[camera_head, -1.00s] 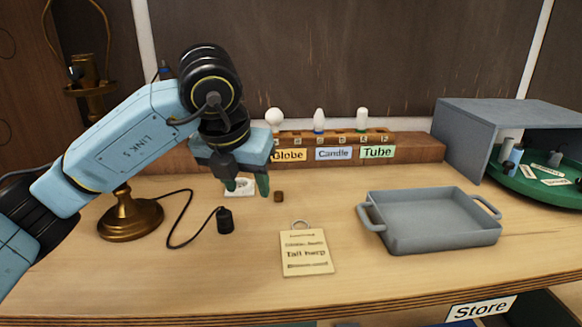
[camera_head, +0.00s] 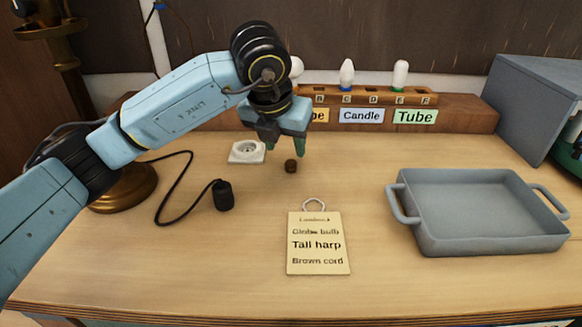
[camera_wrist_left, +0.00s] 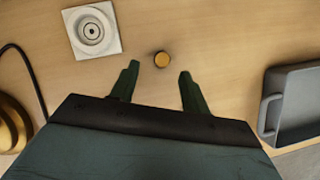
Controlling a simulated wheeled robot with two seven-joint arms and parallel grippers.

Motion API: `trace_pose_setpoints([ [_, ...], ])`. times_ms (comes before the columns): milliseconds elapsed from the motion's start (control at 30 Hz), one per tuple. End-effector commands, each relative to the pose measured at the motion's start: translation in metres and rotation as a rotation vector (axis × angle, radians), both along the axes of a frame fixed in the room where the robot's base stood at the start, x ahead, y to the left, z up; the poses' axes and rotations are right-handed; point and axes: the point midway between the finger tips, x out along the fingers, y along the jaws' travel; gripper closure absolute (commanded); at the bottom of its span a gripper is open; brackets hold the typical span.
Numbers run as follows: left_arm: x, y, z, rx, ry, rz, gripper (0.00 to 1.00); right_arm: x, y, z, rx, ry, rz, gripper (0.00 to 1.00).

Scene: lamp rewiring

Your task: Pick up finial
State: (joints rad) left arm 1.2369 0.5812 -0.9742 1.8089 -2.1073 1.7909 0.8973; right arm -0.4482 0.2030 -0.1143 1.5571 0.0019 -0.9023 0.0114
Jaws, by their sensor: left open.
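The finial (camera_head: 291,166) is a small brown knob standing on the wooden table, below the bulb rack. In the left wrist view it shows as a small round brass-coloured disc (camera_wrist_left: 161,59), a little beyond the fingertips and roughly midway between them. My left gripper (camera_head: 287,147) is open and empty, with green fingers pointing down above and close to the finial. In the left wrist view the two fingers (camera_wrist_left: 157,68) are spread apart and do not touch it. My right gripper is not in view.
A white square socket (camera_head: 247,152) lies left of the finial. A black plug (camera_head: 223,195) on a cord lies front left, near the brass lamp base (camera_head: 126,190). A paper tag (camera_head: 318,245) lies in front. A grey tray (camera_head: 480,240) stands right. A bulb rack (camera_head: 375,97) is behind.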

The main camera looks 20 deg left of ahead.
Motion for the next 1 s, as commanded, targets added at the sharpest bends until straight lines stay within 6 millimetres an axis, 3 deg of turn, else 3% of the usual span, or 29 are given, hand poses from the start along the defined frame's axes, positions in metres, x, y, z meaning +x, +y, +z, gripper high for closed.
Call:
trace_pose_setpoints([
  [333,0.014,-0.006,-0.044,0.001,0.003,0.000,0.54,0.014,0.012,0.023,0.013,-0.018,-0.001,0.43],
  [667,0.017,-0.006,-0.049,0.001,0.002,0.000,0.54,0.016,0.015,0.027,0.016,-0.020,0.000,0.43],
  [1000,0.017,-0.006,-0.048,0.001,0.001,0.000,0.98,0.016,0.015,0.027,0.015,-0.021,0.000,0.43],
])
